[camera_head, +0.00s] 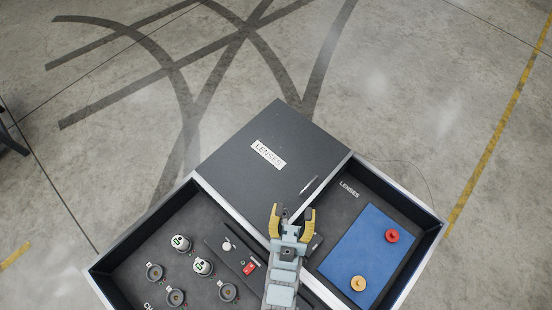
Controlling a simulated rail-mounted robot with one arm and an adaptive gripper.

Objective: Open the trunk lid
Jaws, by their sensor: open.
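The trunk lid appears to be the dark flat panel (235,175) with a white LENSES label (268,155). It lies at the back, between the two open compartments, and I cannot tell whether it is raised at all. A slim light bar (309,184), perhaps a handle, shows near its right corner. My gripper (291,211) has yellow fingers spread apart with nothing between them. It is over the front part of the panel, just below and left of the bar in the picture. My arm hides part of the middle of the trunk.
The left compartment holds several round lens-like parts (175,297) and a red item (249,268). The right compartment has a blue mat (352,254) with a red ring (392,236) and an orange disc (358,283). Light rims (217,203) stand around the compartments. The concrete floor behind is clear.

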